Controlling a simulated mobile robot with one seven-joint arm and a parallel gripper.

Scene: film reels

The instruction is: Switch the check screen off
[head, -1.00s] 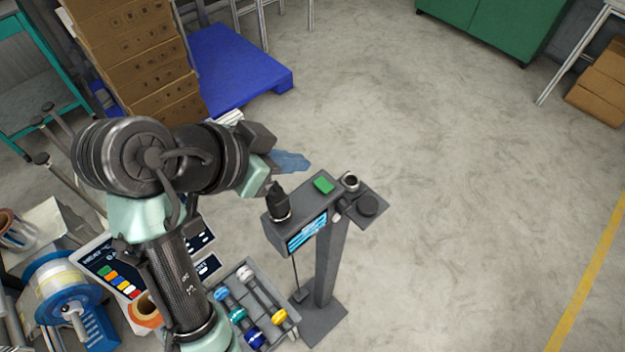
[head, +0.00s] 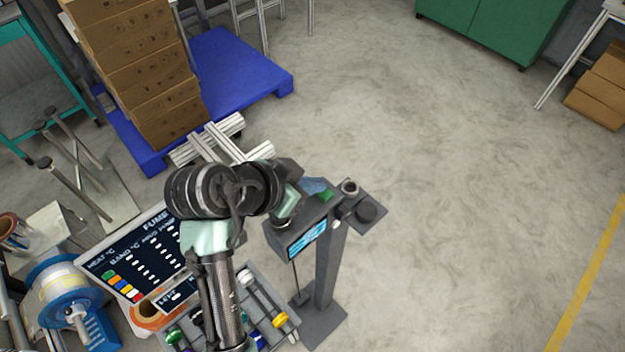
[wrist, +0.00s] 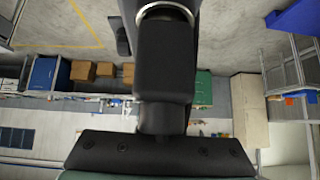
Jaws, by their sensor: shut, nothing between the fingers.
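The check screen (head: 308,239) is a lit blue display on the slanted front of a grey box on a post. A green button (head: 326,195) sits on the box top. My gripper (head: 314,186) is shut and empty, its bluish fingertips at the box's back edge, close beside the green button. I cannot tell whether they touch it. In the wrist view a dark block fills the middle, and the screen and button cannot be made out.
A side plate with a metal ring (head: 350,187) and a dark round pad (head: 367,211) adjoins the box. A tray of coloured-cap tools (head: 265,296) and a dark sign board (head: 130,258) stand left. A blue pallet (head: 245,75) is behind. The floor to the right is clear.

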